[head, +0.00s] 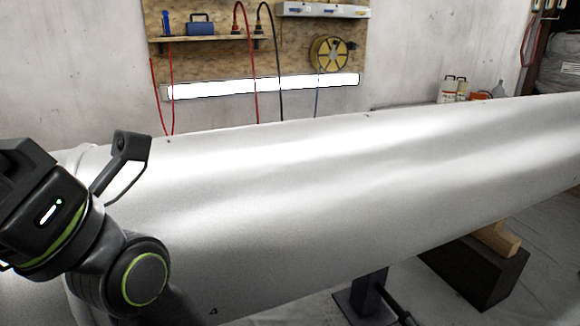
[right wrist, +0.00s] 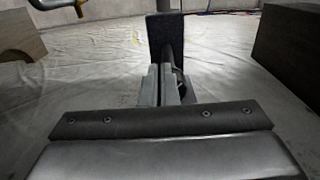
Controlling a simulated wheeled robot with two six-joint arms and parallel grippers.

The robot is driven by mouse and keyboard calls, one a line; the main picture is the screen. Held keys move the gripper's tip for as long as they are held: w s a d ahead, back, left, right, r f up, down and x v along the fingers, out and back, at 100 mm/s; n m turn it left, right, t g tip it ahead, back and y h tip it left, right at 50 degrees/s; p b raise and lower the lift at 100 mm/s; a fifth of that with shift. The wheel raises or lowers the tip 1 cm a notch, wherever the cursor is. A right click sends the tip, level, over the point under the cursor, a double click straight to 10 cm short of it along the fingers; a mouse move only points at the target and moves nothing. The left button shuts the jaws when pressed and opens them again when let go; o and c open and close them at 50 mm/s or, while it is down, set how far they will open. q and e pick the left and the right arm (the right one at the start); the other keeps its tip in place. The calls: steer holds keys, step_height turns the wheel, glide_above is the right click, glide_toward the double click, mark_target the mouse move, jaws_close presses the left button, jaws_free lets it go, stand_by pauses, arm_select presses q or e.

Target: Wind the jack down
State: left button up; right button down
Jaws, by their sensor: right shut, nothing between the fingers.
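The jack (head: 371,287) shows in the head view under the big silvery body, as a dark post on a flat base; its top is hidden. A dark rod (head: 401,308) runs from it to the lower right, cut off by the frame edge. In the right wrist view, a dark plate with a grey post (right wrist: 168,40), likely the jack's, stands straight ahead. My right gripper (right wrist: 164,72) points towards it, fingers together and empty; whether it touches anything there I cannot tell. In the head view its fingers are hidden. My left gripper is not in view.
The long silvery body (head: 330,190) spans the head view. A dark block (head: 475,270) with a wooden piece (head: 496,237) stands beneath it at the right. Blocks flank the right wrist view at left (right wrist: 22,40) and right (right wrist: 288,45).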

steer(key=shift+s+a+f, duration=0.1)
steer(key=shift+f, duration=0.1)
stand_by(0.3)
steer(key=shift+r, duration=0.1)
steer(key=v, duration=0.6)
steer(key=shift+a+r+b, duration=0.15)
steer(key=shift+r+b, duration=0.15)
steer(key=shift+r, duration=0.05)
